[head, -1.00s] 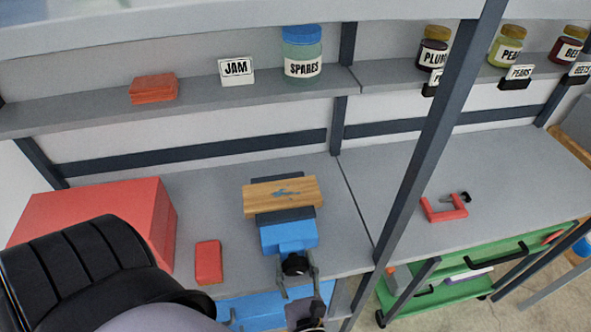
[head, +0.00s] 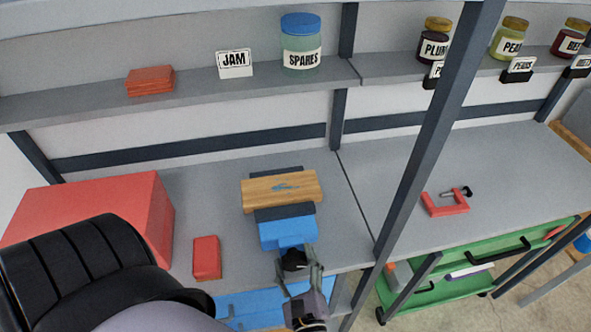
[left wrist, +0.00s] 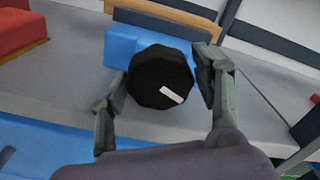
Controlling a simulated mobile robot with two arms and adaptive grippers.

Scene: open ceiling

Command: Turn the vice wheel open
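The vice (head: 287,232) has a blue body and dark jaws, and stands at the front of the grey bench. A wooden board (head: 262,190) with a blue mark lies between its jaws. The black vice wheel (head: 293,259) is at its front; in the left wrist view the wheel (left wrist: 158,78) is many-sided with a white mark low on its right. My left gripper (head: 297,262) has its fingers either side of the wheel. In the left wrist view the right finger is very close to the rim and a gap shows by the left finger; contact is unclear. My right gripper is not in view.
A large red box (head: 90,215) and a small red block (head: 207,258) are left of the vice. A dark upright post (head: 425,150) stands to the right. A red clamp (head: 445,205) lies on the right bench. A shelf (head: 200,95) with jars runs behind.

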